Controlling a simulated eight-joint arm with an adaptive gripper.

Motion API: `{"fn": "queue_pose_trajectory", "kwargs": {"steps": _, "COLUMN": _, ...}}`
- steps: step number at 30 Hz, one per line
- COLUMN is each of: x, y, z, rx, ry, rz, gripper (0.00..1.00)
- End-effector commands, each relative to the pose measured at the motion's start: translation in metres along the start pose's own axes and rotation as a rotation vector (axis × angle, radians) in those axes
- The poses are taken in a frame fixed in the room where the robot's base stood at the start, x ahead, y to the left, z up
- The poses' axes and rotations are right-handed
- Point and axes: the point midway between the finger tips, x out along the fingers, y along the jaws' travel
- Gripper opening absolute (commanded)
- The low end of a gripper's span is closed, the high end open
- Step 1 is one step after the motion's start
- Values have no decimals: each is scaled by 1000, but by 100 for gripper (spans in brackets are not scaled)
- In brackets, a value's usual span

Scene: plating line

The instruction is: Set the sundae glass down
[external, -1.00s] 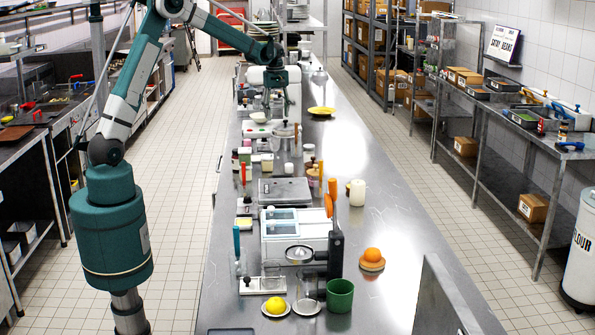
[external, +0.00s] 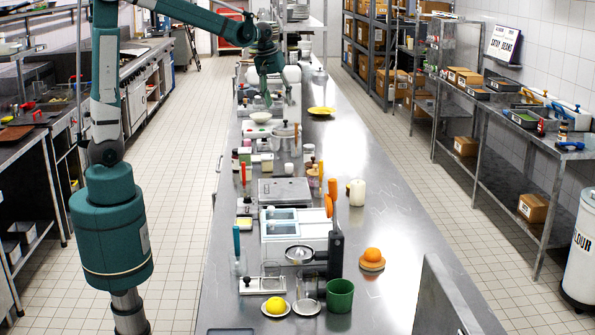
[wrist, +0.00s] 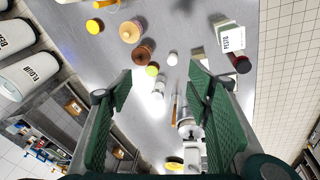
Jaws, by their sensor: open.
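My gripper (external: 269,98) is over the far part of the long steel table in the external view. In the wrist view its green fingers (wrist: 166,110) are spread wide, with nothing held between them. I cannot make out the sundae glass for certain. Clear glassware stands at the near end of the table: a small glass (external: 271,269) and a taller clear vessel (external: 308,287) by a pale saucer (external: 307,307). Both are far from my gripper. Anything directly under the fingers in the external view is too small to tell.
A yellow plate (external: 321,111) lies right of my gripper; a white bowl (external: 260,118) stands nearer. Crowded items run along the table's left side, including a grey scale (external: 284,190) and a white two-panel unit (external: 294,231). The table's right strip is mostly clear.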

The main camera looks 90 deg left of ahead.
Motion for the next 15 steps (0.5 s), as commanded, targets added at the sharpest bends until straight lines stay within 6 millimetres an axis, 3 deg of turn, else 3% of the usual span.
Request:
{"fn": "queue_pose_trajectory", "kwargs": {"steps": 1, "x": -7, "y": 2, "z": 16, "rx": 33, "ry": 5, "rz": 9, "gripper": 50}}
{"fn": "queue_pose_trajectory", "kwargs": {"steps": 15, "x": -52, "y": 5, "z": 133, "rx": 332, "ry": 64, "rz": 95, "gripper": 50}}
